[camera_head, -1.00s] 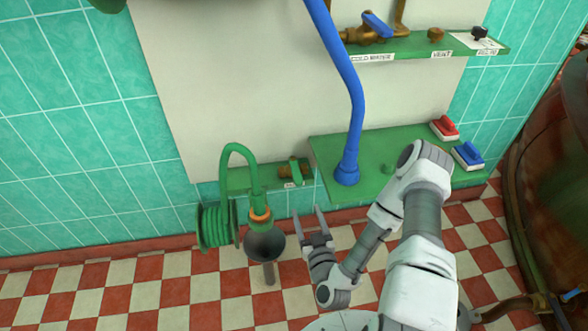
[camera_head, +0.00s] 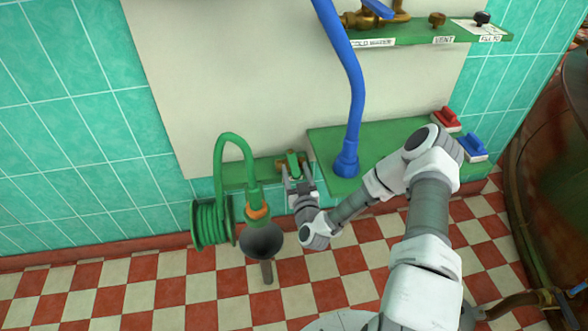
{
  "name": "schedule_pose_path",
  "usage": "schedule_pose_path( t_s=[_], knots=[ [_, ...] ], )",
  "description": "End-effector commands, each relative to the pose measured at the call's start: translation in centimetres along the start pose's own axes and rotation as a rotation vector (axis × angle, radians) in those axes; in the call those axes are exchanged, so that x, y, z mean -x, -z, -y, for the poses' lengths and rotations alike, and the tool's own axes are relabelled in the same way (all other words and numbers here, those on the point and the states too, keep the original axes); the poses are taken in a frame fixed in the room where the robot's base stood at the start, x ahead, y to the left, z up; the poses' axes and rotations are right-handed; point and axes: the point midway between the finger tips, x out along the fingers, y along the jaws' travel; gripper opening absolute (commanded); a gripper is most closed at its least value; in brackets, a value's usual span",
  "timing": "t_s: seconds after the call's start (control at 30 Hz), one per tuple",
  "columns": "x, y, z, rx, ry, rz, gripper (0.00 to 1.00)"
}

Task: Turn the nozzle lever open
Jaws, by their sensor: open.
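The green nozzle lever (camera_head: 292,160) sits on a small brass valve on the narrow green shelf (camera_head: 262,170) on the wall. My gripper (camera_head: 291,169) is open, with its fingers at the valve and one on either side of the lever, as far as I can tell. Whether the fingers touch the lever cannot be told. My gripper partly hides the label and the lower part of the valve. A green hose (camera_head: 219,153) loops left of it, ending in an orange-collared nozzle over a dark funnel (camera_head: 262,240).
A green hose reel (camera_head: 211,224) hangs at the left. A blue pipe (camera_head: 354,100) comes down to a wider green shelf (camera_head: 385,143) at the right, with a red brush (camera_head: 446,119) and a blue brush (camera_head: 471,147). A large copper kettle (camera_head: 555,190) stands far right.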

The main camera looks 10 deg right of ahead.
Motion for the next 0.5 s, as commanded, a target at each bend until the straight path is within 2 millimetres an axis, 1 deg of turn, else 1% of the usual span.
schedule_pose_path(
  t_s=[0.03,0.1,0.2,0.5],
  knots=[
    [-0.7,-0.2,-0.1,0.001,-0.002,-0.003,0.65],
    [-1.5,-0.1,0.0,0.0,-0.001,-0.002,0.65],
    [-2.1,-0.1,0.0,0.001,0.0,-0.001,0.65],
    [-2.4,0.0,0.0,0.0,0.0,0.0,0.65]
  ],
)
